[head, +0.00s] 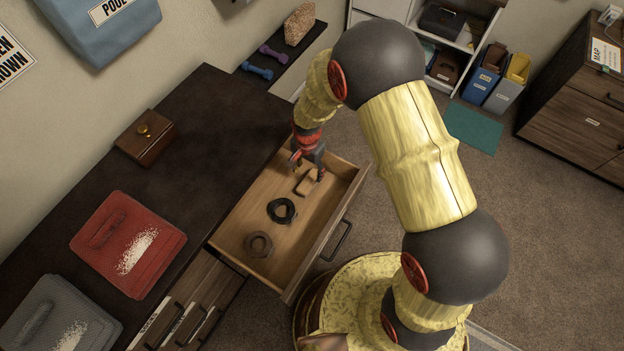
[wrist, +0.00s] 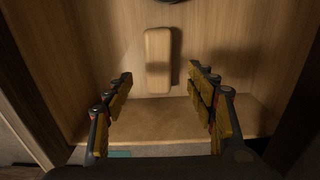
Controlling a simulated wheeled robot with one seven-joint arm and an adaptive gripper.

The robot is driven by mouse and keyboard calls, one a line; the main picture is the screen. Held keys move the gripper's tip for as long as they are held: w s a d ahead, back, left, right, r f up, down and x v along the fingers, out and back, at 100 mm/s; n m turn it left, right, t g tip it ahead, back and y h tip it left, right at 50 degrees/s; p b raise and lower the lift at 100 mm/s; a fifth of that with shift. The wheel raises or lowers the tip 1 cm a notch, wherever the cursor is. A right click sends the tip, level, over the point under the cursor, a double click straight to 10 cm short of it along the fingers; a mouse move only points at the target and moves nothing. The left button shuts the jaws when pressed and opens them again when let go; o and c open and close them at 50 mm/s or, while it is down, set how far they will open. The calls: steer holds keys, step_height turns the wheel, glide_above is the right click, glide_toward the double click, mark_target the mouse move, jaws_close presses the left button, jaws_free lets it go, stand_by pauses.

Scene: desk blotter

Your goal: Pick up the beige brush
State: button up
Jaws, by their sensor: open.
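The beige brush (head: 305,187) lies in the open wooden drawer, toward its far end, below my gripper (head: 308,167). In the wrist view the brush (wrist: 158,60) is a plain rounded block, lying lengthwise up the picture on the drawer floor. My gripper (wrist: 160,82) is open and empty there, its fingers to the left and right, with the brush beyond and between the lines of the fingers. The fingers do not appear to touch it. In the head view the gripper and its shadow partly obscure the brush's surroundings.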

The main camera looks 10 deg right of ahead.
mark_target(309, 180)
steer(key=shift+s+d+f+b, duration=0.1)
steer(key=shift+f+b, duration=1.7)
steer(key=shift+f, duration=2.1)
steer(key=shift+c, duration=1.2)
steer(key=c, duration=1.1)
steer(key=shift+r, duration=0.1)
step_height(309, 180, up, 10)
steer(key=p, duration=0.4)
